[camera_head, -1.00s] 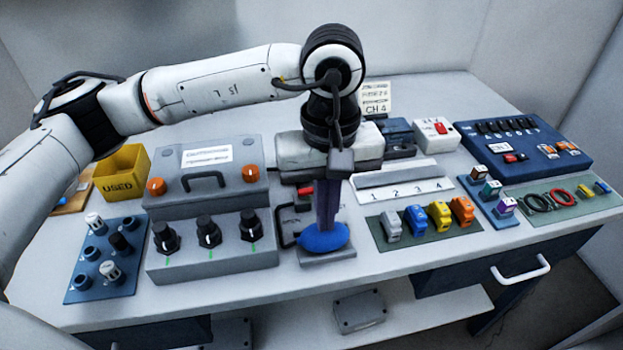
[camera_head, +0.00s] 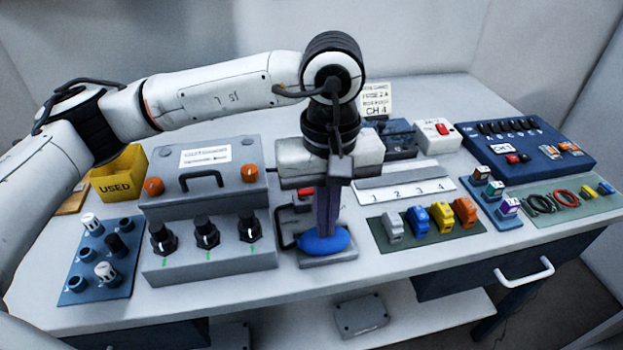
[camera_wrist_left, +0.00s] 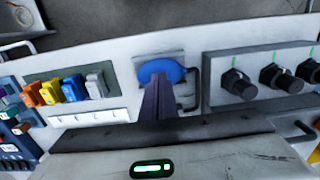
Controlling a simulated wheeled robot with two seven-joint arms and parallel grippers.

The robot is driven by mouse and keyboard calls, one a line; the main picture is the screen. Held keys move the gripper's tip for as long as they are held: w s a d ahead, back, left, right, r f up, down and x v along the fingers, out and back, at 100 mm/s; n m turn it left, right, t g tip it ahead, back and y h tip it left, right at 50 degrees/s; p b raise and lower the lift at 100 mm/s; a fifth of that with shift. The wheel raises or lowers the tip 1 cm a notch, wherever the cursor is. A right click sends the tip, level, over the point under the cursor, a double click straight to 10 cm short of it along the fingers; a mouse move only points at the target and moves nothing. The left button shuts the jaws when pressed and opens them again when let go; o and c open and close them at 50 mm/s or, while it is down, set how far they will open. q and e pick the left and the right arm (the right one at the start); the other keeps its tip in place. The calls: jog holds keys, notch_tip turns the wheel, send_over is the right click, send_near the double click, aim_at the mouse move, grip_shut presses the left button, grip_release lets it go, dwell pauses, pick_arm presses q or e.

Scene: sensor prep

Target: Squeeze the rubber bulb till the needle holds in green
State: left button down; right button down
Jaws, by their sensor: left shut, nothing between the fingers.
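The blue rubber bulb (camera_head: 312,244) rests on a small grey plate at the front middle of the bench. It also shows in the wrist view (camera_wrist_left: 174,70). My left gripper (camera_head: 326,232) points down with its fingers together and nothing between them. Its fingertips (camera_wrist_left: 158,84) overlap the bulb in both views. I cannot tell whether they touch it. The bulb looks rounded, not flattened. No gauge needle can be made out; my arm and gripper hide part of the area behind the bulb. My right gripper is not in view.
A grey box with black knobs (camera_head: 207,262) stands left of the bulb. On the right lies a mat with coloured connectors (camera_head: 424,243) before a numbered rack (camera_head: 405,190). A yellow USED bin (camera_head: 118,187) is at far left. The bench front edge is close to the bulb.

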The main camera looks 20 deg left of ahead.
pick_arm(q)
jog(key=shift+r, duration=0.1)
notch_tip(320, 180, up, 7)
jog(key=p, duration=0.3)
dwell(0.7)
dwell(0.7)
